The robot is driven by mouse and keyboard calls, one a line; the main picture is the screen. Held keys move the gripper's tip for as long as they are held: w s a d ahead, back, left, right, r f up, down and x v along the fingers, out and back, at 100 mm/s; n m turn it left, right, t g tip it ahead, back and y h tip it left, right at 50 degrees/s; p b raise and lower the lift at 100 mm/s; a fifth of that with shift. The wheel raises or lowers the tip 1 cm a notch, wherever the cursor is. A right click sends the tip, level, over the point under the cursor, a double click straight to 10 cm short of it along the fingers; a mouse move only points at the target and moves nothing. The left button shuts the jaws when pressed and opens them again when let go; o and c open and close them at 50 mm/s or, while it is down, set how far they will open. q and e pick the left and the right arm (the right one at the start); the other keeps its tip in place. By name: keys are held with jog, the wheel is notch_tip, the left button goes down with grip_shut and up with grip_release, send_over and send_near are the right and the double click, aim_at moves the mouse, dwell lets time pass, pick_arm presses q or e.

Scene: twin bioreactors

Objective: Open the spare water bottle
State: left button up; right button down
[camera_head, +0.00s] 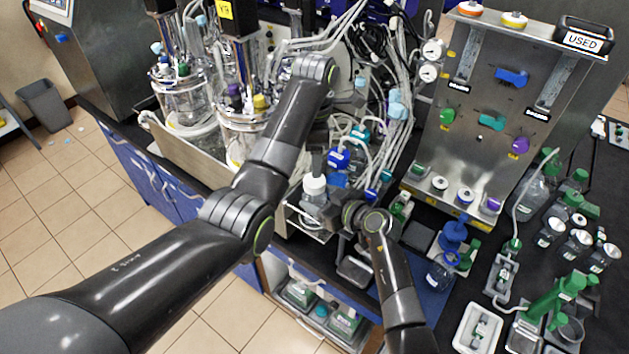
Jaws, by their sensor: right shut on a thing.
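A small clear bottle with a white cap (315,186) stands out near the front edge of the bench, in the middle of the view; I take it for the spare water bottle. The cap is on its top. My right gripper (328,211) comes in from the right, low against the bottle, and is shut on it; its fingertips are small and partly hidden. My left arm reaches up across the middle, its wrist above and behind the bottle. My left gripper cannot be made out.
Glass bioreactor vessels (188,98) with tubing stand behind my left arm. A steel panel (480,130) with coloured clamps is at the right. A blue-capped bottle (441,272), several green-capped bottles and a white tray (477,330) crowd the right bench. Open floor lies at the left.

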aim_at(315, 180)
pick_arm(q)
jog(key=m, duration=1.4)
jog(key=shift+m, duration=0.3)
jog(key=m, duration=0.7)
jog(key=shift+m, duration=0.3)
jog(key=m, duration=1.3)
jog(key=shift+m, duration=0.3)
jog(key=m, duration=1.7)
jog(key=shift+f+m, duration=0.3)
jog(key=shift+f, duration=0.05)
notch_tip(315, 180, down, 7)
jog(key=shift+f, duration=0.15)
